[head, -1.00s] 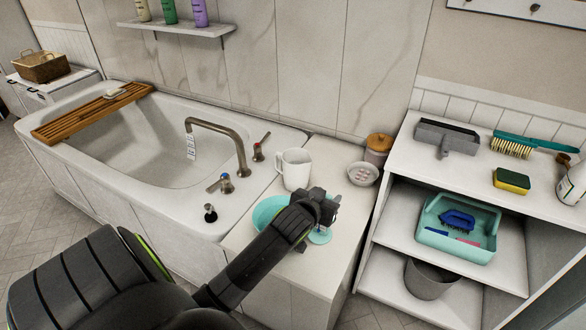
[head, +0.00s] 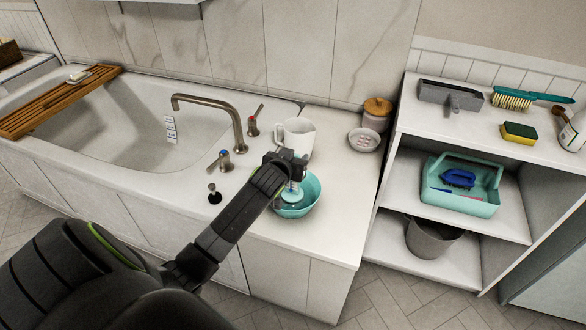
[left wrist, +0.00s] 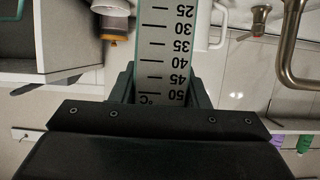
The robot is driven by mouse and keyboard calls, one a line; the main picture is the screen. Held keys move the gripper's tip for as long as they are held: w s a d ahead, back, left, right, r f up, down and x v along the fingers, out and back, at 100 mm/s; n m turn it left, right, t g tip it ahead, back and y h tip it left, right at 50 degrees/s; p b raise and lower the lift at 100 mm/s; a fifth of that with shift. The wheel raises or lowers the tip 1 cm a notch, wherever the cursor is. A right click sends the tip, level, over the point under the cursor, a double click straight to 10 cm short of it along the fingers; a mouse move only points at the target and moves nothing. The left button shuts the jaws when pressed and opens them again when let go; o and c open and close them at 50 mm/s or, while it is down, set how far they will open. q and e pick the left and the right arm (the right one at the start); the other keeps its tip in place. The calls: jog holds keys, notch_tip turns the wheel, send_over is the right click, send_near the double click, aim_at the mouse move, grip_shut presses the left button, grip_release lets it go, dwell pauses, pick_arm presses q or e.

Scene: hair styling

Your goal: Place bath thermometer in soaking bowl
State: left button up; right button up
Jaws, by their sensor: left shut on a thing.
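The turquoise soaking bowl (head: 312,204) stands on the white counter beside the tub. My left gripper (head: 291,166) is above the bowl's back left part, shut on the bath thermometer (head: 293,190). The thermometer hangs below the gripper, with its pale blue lower part inside the bowl's outline. I cannot tell whether it touches the bowl's bottom. In the left wrist view the thermometer's scale (left wrist: 165,45) shows between the fingers, with numbers from 25 to 50. The gripper and forearm hide the bowl's left side. My right gripper is not in view.
A white mug (head: 298,134) stands close behind the gripper. A soap dish (head: 364,139) and a lidded jar (head: 376,116) stand farther right. The tub's faucet (head: 213,107) is to the left. The counter right of the bowl is clear.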

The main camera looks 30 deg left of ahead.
pick_arm(q)
notch_tip(320, 180, down, 3)
jog(key=shift+f+b, duration=0.2)
jog(key=shift+b, duration=0.1)
jog(key=shift+f, duration=0.15)
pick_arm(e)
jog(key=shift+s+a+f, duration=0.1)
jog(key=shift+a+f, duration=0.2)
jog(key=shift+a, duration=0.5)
pick_arm(q)
jog(key=o, duration=1)
jog(key=shift+c, duration=0.2)
jog(key=o, duration=0.4)
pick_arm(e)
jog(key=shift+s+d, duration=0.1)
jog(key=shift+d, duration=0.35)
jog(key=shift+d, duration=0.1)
